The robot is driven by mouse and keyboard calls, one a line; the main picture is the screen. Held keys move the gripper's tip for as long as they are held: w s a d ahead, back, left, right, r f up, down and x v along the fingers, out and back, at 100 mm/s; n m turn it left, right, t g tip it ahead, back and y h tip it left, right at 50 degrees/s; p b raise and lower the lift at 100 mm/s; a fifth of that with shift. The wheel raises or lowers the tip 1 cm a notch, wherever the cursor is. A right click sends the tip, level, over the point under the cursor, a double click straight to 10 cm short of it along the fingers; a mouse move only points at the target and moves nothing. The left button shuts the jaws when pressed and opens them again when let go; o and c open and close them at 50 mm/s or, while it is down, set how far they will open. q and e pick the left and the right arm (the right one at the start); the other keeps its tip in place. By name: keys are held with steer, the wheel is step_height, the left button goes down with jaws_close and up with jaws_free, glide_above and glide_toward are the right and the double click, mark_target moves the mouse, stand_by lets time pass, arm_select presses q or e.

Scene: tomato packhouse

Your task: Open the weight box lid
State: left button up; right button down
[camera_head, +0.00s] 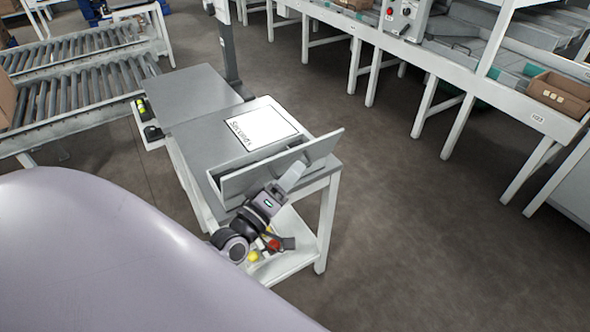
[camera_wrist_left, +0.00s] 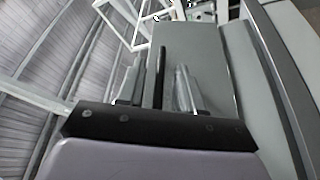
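The weight box (camera_head: 214,184) is a grey box at the near end of the table. A long grey panel, which looks like its lid (camera_head: 318,147), stands raised and tilted along its near side, with a dark gap behind it. My left gripper (camera_head: 292,177) is at the near face of this panel; whether it touches cannot be told. In the left wrist view its two fingers (camera_wrist_left: 158,88) are apart, with a thin dark strip between them and grey surfaces beyond. I cannot tell what the strip is. My right gripper is not in view.
A white sheet marked "Seconds" (camera_head: 262,128) lies on the grey table (camera_head: 205,128). Red and yellow items (camera_head: 253,256) show low beside my left arm. A roller conveyor (camera_head: 75,90) is at left, a white bench (camera_head: 480,88) at right.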

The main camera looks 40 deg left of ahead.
mark_target(298, 153)
arm_select(q)
steer(key=shift+x, duration=0.75)
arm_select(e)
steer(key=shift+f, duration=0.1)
arm_select(q)
jaws_close()
steer(key=n+p, duration=0.1)
steer(key=a+r+n+p, duration=0.1)
steer(key=p, duration=0.1)
steer(key=shift+w+a+r+g, duration=0.2)
steer(key=shift+w+r+g, duration=0.1)
steer(key=shift+g, duration=0.1)
steer(key=shift+a+n+y, duration=0.15)
steer(key=shift+n+y, duration=0.15)
steer(key=shift+n, duration=0.1)
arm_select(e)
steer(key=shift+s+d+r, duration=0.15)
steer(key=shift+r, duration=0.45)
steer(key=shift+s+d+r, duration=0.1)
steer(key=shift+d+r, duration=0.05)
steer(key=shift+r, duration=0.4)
